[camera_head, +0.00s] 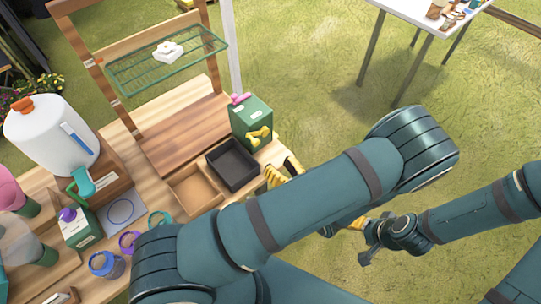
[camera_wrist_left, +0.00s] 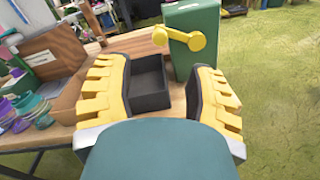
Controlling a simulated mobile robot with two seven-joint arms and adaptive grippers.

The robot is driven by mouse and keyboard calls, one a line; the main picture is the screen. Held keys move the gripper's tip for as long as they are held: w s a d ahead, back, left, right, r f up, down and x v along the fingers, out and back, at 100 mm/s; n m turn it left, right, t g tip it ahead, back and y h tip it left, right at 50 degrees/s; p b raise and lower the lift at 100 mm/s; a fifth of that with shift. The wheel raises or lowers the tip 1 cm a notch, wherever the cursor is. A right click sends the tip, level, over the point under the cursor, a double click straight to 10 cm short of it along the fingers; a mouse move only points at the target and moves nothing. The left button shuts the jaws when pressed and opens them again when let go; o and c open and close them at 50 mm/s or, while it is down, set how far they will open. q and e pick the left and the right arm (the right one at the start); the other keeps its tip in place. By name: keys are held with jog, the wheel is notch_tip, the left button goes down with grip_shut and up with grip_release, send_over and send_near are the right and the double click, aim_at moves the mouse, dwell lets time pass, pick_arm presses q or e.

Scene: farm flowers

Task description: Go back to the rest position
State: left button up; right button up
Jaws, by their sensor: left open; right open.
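My left gripper (camera_head: 283,174) has yellow fingers and hangs at the right edge of the wooden bench, beside the black tray (camera_head: 233,164). Its own arm partly covers it in the head view. In the left wrist view the left gripper (camera_wrist_left: 152,95) is open with nothing between its fingers, and the black tray (camera_wrist_left: 150,77) shows beyond them. My right gripper (camera_head: 356,223) is over the grass at the lower right, open, its yellow fingers partly hidden behind the left arm.
A green box (camera_head: 251,122) with a yellow handle stands behind the tray. The wooden bench (camera_head: 185,135) also carries a white water jug (camera_head: 45,130), a wire shelf (camera_head: 165,62) and several cups. A white table (camera_head: 425,12) stands far off. Grass at right is open.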

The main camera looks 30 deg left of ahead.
pick_arm(q)
jog(key=shift+s+d, duration=0.2)
jog(key=shift+d, duration=0.15)
dwell(0.3)
